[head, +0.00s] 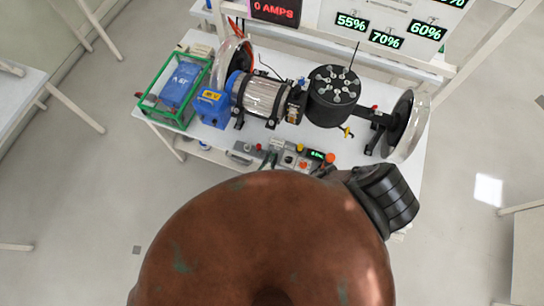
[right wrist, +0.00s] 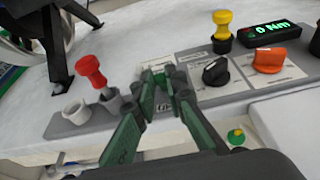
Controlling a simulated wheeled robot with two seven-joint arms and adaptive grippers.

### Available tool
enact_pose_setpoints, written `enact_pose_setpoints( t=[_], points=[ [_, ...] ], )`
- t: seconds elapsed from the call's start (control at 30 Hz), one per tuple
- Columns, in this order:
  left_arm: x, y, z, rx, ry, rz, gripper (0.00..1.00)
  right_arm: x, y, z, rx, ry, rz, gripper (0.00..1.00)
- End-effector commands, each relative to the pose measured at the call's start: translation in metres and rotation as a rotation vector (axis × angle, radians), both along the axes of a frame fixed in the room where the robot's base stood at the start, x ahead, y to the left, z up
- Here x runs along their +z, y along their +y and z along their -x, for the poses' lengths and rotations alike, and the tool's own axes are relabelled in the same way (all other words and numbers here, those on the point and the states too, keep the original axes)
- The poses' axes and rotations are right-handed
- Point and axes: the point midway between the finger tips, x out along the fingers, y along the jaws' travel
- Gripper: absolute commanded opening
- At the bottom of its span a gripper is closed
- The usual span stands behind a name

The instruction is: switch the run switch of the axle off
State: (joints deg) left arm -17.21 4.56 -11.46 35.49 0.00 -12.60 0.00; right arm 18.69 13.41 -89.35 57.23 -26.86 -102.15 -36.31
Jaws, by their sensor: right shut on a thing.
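The grey control panel (head: 285,157) lies along the front edge of the white table in the head view. It also fills the middle of the right wrist view (right wrist: 75,122). My right gripper (right wrist: 165,80) has its green fingers drawn together over a pale labelled plate on this panel, shut on a small control there. The fingers mostly hide that control, so its lever position and label cannot be read. To its right are a black rotary knob (right wrist: 216,72) and an orange knob (right wrist: 270,59). My left gripper is not in view.
A red-topped lever (right wrist: 92,70) stands left of the fingers, a yellow-topped one (right wrist: 222,24) to the right, near a display (right wrist: 274,34) reading 0 Nm. Behind the panel stand a motor (head: 262,95), a black drum (head: 333,97) and a wheel (head: 405,125).

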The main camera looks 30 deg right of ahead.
Motion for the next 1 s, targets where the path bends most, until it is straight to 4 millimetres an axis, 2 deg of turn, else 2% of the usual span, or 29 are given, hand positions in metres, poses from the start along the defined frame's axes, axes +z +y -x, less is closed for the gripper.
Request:
enact_pose_setpoints(
  t=[0.27, 0.3, 0.57, 0.83, 1.0],
  points=[
    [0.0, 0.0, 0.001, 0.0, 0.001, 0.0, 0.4, 0.0, -0.001, 0.0, -0.001, -0.001, 0.002, 0.0],
    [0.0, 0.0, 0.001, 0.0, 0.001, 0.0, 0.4, 0.0, -0.001, 0.0, -0.001, -0.001, 0.002, 0.12],
    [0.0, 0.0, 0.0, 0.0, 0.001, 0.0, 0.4, 0.0, -0.001, 0.0, -0.001, 0.0, 0.001, 0.29],
    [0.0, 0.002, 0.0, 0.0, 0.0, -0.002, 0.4, 0.0, 0.001, 0.001, 0.0, 0.0, 0.0, 0.29],
    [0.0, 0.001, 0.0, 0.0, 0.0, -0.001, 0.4, 0.004, 0.014, 0.012, -0.001, 0.003, -0.003, 0.29]
  ],
)
